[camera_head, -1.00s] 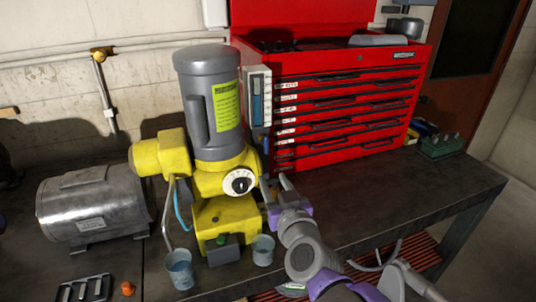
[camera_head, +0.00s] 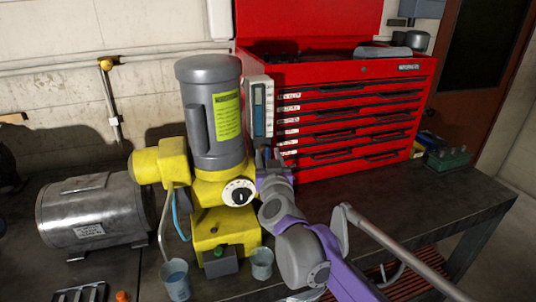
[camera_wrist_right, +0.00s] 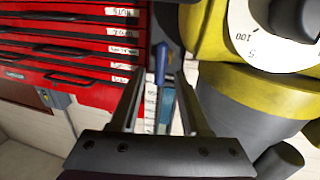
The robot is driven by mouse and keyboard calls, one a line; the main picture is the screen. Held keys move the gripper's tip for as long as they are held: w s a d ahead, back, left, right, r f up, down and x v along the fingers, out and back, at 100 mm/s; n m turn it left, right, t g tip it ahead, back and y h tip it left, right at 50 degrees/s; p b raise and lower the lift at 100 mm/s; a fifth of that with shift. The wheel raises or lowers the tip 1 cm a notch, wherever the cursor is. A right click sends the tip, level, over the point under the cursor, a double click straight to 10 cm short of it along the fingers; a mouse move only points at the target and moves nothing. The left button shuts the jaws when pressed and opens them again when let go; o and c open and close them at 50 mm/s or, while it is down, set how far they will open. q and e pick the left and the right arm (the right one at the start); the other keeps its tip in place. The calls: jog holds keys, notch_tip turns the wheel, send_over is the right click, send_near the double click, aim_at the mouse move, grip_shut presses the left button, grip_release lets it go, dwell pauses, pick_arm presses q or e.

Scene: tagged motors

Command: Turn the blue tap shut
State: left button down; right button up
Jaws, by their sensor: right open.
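The blue tap (camera_wrist_right: 161,62) shows in the right wrist view as a small blue lever beside the yellow machine (camera_wrist_right: 245,95). In the head view it is mostly hidden by my right gripper (camera_head: 268,168), at the right side of the yellow and grey machine (camera_head: 215,190). In the right wrist view my right gripper (camera_wrist_right: 161,80) is open, with its two fingers pointing at the tap. The lever appears between the fingertips; I cannot tell whether they touch it. My left gripper is not in view.
A red tool chest (camera_head: 345,115) stands close behind and right of the gripper. A white dial (camera_head: 238,192) sits on the machine front. Two cups (camera_head: 176,280) (camera_head: 261,264) stand below. A silver motor (camera_head: 92,212) is at left.

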jog(key=shift+w, duration=0.35)
grip_shut()
